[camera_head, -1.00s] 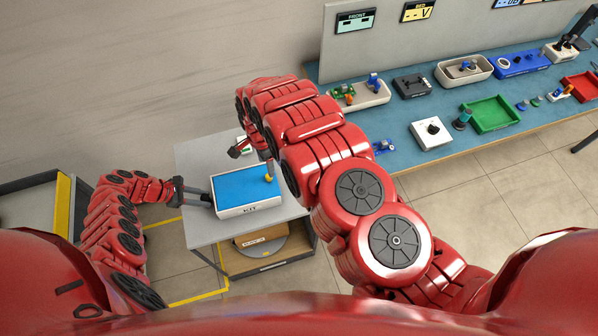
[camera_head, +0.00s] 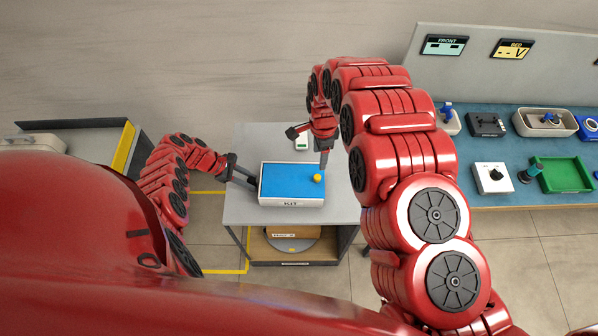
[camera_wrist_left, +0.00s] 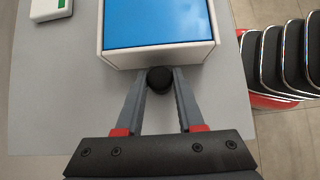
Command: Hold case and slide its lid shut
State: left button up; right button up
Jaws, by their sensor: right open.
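The case (camera_head: 291,202) is a white box marked KIT on a grey table. Its blue lid (camera_head: 285,183) covers the visible top, with a yellow knob (camera_head: 317,178) near the right end. My left gripper (camera_head: 255,184) reaches the case's left side. In the left wrist view its fingers (camera_wrist_left: 160,76) close on a black knob (camera_wrist_left: 159,80) on the side of the white case (camera_wrist_left: 155,55). My right gripper (camera_head: 323,164) is open and points down just above and beside the yellow knob. Its fingertips are small, and contact cannot be told.
A white device with a green display (camera_head: 302,142) stands behind the case on the grey table (camera_head: 240,207). A cardboard box (camera_head: 290,232) sits on the shelf below. The blue bench (camera_head: 500,201) at right carries a white box with a black knob (camera_head: 492,178) and a green tray (camera_head: 565,174).

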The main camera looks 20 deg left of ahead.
pick_arm(q)
jog(key=o, duration=0.5)
jog(key=shift+c, duration=0.2)
